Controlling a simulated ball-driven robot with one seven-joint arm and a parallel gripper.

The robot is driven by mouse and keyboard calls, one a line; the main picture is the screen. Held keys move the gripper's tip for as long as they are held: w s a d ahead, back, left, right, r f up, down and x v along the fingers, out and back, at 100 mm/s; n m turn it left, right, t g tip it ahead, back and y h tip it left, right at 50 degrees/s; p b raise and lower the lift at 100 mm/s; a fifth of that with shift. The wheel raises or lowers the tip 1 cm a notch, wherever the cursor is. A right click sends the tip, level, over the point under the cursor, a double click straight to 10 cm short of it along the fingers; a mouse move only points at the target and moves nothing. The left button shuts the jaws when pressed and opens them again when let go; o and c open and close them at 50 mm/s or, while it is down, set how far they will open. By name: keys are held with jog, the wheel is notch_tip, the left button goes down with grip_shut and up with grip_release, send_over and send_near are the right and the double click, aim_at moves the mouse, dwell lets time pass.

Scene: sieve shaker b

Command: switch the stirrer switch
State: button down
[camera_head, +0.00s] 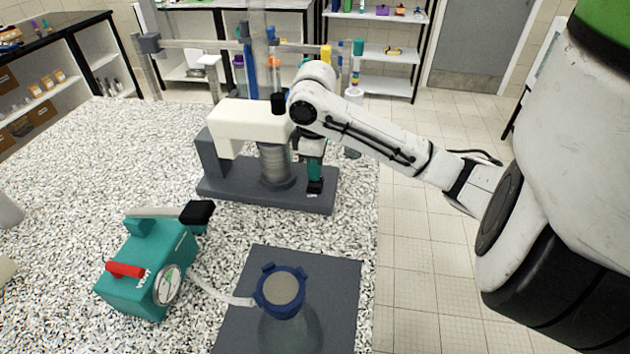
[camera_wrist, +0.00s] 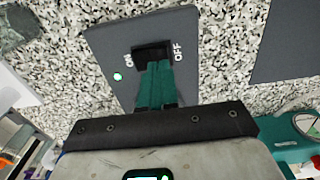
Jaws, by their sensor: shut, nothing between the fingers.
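The stirrer has a cream head (camera_head: 248,117) over a dark grey base (camera_head: 232,187), with a ribbed metal cylinder (camera_head: 274,165) under the head. The stirrer switch (camera_wrist: 151,50) is a black rocker on the base, between a white ON label at its left and OFF at its right in the wrist view. A small round green-white light (camera_wrist: 117,76) shows near the ON label. My gripper (camera_head: 315,188) is over the right end of the base; its teal fingers (camera_wrist: 155,68) are shut, tips at the rocker. They partly cover it, and I cannot tell whether they touch.
A teal pump (camera_head: 150,270) with a gauge and red handle stands at the front left. A hose joins it to a blue-capped bottle (camera_head: 283,291) on a dark grey plate (camera_head: 333,275). Speckled bench top (camera_head: 110,175) is clear left of the stirrer.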

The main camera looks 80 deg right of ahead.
aim_at(315, 185)
jog(key=shift+f+b, duration=0.85)
jog(key=shift+f, duration=0.35)
dwell(0.6)
jog(key=shift+r, duration=0.1)
notch_tip(315, 185, up, 7)
jog(key=p, duration=0.7)
dwell(0.7)
